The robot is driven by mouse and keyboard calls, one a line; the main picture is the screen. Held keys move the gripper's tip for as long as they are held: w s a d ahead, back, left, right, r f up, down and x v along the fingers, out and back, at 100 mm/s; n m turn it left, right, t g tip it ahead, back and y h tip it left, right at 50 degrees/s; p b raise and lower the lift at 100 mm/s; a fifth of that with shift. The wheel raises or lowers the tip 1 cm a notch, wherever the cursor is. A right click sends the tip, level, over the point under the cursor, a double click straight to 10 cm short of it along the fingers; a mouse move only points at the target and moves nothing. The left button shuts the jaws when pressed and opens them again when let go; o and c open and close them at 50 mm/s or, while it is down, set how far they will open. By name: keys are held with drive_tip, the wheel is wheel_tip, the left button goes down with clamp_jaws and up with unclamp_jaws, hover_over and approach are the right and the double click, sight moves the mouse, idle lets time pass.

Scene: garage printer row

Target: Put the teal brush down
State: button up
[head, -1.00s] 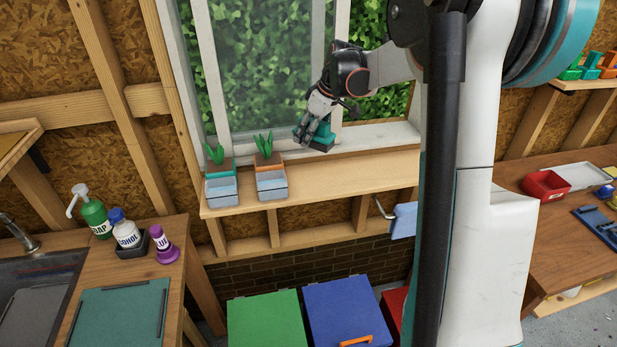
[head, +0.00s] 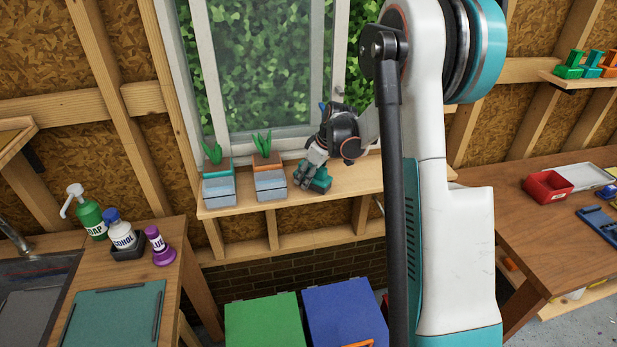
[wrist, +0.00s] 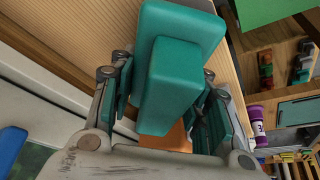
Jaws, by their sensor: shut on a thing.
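The teal brush (head: 321,182) is in my gripper (head: 306,180), low over the wooden window shelf (head: 355,186), right of the two planters. In the wrist view the brush (wrist: 168,85) is a teal block with a wider teal part at its far end, and it sits between the fingers of my gripper (wrist: 165,110). The fingers are shut on it. The shelf's wood (wrist: 110,28) shows behind it. I cannot tell whether the brush touches the shelf.
Two planters with green leaves, the left one (head: 219,188) and the right one (head: 270,182), stand left of my gripper. The window (head: 260,70) is behind. Green (head: 263,325) and blue (head: 340,312) bins stand below. Shelf to the right of the brush looks clear.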

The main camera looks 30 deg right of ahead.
drive_tip(key=shift+f, duration=0.15)
drive_tip(key=o, duration=1.1)
drive_tip(key=p+v, duration=0.2)
drive_tip(key=v, duration=1)
drive_tip(key=shift+a, duration=0.1)
